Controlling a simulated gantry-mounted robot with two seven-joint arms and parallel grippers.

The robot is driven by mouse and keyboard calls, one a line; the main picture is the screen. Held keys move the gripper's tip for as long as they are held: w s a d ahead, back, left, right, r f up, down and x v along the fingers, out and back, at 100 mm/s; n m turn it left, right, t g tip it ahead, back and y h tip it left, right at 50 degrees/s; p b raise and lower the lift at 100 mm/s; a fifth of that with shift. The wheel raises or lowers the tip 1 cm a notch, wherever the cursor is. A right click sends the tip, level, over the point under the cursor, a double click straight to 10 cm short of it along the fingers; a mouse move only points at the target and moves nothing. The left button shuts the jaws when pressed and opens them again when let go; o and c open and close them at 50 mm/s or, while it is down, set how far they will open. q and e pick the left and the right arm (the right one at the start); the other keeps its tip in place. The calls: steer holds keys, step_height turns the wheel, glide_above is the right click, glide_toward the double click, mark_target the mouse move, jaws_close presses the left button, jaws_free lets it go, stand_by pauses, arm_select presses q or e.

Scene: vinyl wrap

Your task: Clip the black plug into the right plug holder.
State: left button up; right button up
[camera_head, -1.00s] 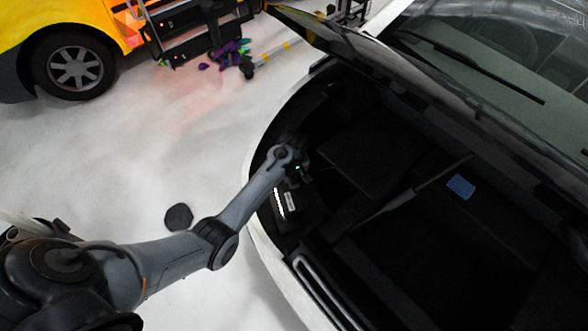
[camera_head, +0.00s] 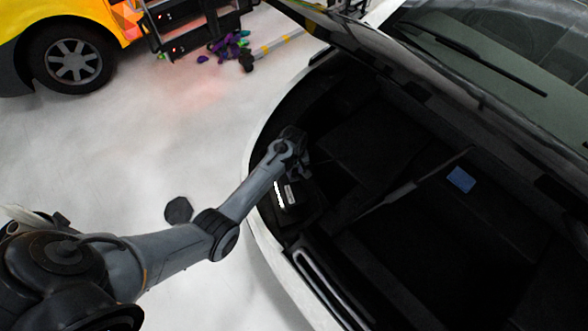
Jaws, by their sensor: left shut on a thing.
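My left arm comes in from the left and reaches over the car's edge into its dark open compartment. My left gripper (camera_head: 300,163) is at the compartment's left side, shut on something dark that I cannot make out. The black plug and the right plug holder cannot be told apart from the dark surfaces around the gripper. A black box with a white label (camera_head: 289,194) lies just below the gripper. My right gripper is not in view.
The white car's raised lid (camera_head: 335,35) hangs above the compartment's far side. A blue patch (camera_head: 461,179) and a grey bar (camera_head: 400,193) are inside. A yellow vehicle (camera_head: 40,20) stands at the upper left.

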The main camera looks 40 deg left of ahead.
arm_select(q)
jaws_close()
steer(key=shift+r+p, duration=0.6)
steer(key=shift+p, duration=0.3)
stand_by(0.4)
steer(key=shift+r, duration=0.15)
steer(key=shift+r+p, duration=3.35)
steer(key=shift+p, duration=0.65)
